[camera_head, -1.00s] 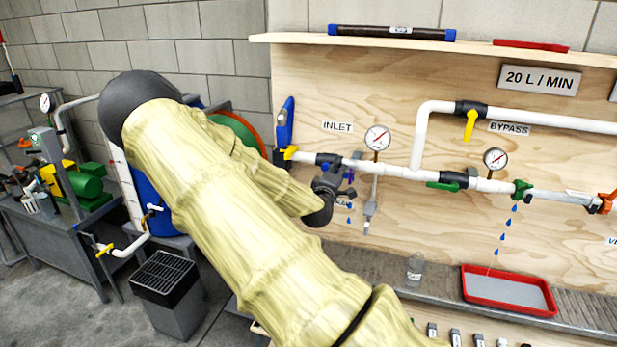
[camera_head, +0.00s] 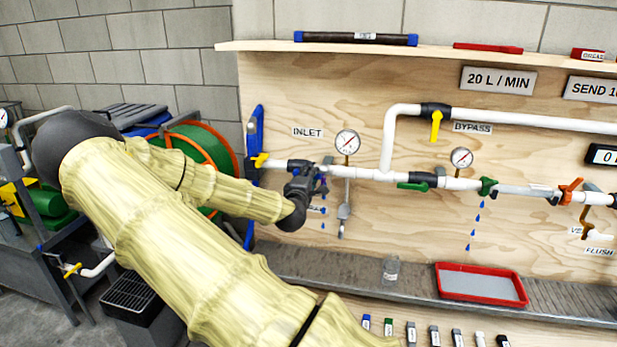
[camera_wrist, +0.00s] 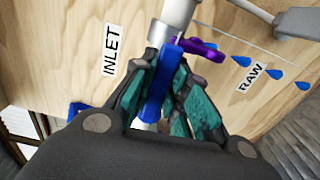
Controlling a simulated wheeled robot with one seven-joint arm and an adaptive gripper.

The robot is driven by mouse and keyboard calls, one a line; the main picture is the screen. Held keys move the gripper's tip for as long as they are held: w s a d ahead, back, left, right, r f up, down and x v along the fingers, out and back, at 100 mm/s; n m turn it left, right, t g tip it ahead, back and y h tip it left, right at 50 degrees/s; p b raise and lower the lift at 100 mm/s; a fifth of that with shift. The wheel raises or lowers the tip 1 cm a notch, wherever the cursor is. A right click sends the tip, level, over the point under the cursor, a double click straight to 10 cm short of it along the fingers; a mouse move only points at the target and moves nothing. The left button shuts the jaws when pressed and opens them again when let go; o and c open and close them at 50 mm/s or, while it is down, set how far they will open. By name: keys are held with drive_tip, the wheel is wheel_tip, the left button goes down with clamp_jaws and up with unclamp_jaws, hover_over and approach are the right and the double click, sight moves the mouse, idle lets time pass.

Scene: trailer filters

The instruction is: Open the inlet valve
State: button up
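The INLET label (camera_head: 308,132) is on the plywood board, above the left end of the white pipe. My gripper (camera_head: 319,181) is at the pipe just below this label, left of the first round gauge (camera_head: 347,142). In the wrist view, a blue valve handle (camera_wrist: 158,88) lies between the teal pads of my gripper (camera_wrist: 166,85). The pads close in on both sides of the handle and appear to touch it. A purple handle (camera_wrist: 200,47) is just beyond the fingertips, to the right. The valve body is largely hidden by my gripper.
A grey sample fitting (camera_head: 344,212) hangs below the gauge. A clear jar (camera_head: 390,268) and a red tray (camera_head: 482,268) stand on the ledge. A hose reel (camera_head: 212,150) is behind my arm.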

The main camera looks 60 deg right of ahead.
drive_tip(key=o, duration=0.5)
drive_tip(key=shift+s, duration=0.1)
drive_tip(key=shift+c, duration=0.2)
drive_tip(key=shift+a, duration=0.15)
drive_tip(key=v, duration=1.1)
drive_tip(key=shift+a, duration=0.3)
drive_tip(key=shift+s, duration=0.1)
